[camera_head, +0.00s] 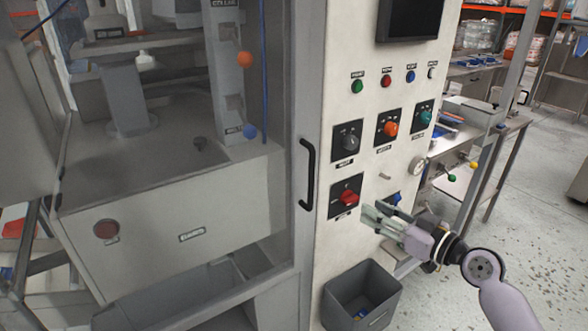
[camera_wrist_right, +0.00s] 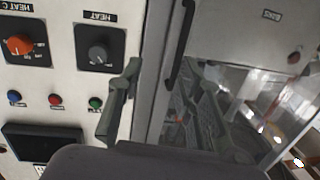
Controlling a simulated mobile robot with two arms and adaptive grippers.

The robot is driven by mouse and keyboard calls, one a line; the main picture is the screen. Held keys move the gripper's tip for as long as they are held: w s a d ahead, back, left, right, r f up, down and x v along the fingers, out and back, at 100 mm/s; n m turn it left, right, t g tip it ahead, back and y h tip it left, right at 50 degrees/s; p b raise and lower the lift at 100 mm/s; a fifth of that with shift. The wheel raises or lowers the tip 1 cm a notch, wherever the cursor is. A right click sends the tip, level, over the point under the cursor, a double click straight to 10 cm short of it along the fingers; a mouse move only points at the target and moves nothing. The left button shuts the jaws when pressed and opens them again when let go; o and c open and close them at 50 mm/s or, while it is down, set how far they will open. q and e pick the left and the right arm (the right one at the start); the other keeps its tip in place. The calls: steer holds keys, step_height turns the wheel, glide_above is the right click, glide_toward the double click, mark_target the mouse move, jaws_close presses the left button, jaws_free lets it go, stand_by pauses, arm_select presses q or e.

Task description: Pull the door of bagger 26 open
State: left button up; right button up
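The bagger door (camera_head: 295,110) is a grey-framed clear panel and looks shut against the white control panel. Its black upright bar handle (camera_head: 307,175) sits on the frame near that panel. The handle also shows in the right wrist view (camera_wrist_right: 180,45), which sees the scene upside down. My right gripper (camera_head: 372,218) is open and empty, in front of the panel, right of and lower than the handle. In the right wrist view its fingers (camera_wrist_right: 168,80) are spread apart, and the handle appears beyond them, not touched. My left gripper is not in view.
The white control panel (camera_head: 345,100) carries knobs, coloured buttons and a dark screen (camera_head: 410,20). A red switch (camera_head: 347,197) is close to my right gripper. A dark grey bin (camera_head: 362,290) stands below. A workbench (camera_head: 480,150) stands to the right, with open floor beyond.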

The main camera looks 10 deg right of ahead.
steer(key=s+a+r+n+y, duration=0.1)
steer(key=s+a+r, duration=0.15)
steer(key=r, duration=0.25)
steer(key=p, duration=0.3)
glide_toward(314, 170)
steer(key=p+x, duration=0.4)
steer(key=x, duration=0.6)
steer(key=shift+w+a, duration=0.2)
steer(key=shift+w, duration=0.15)
steer(key=shift+c, duration=0.3)
jaws_close()
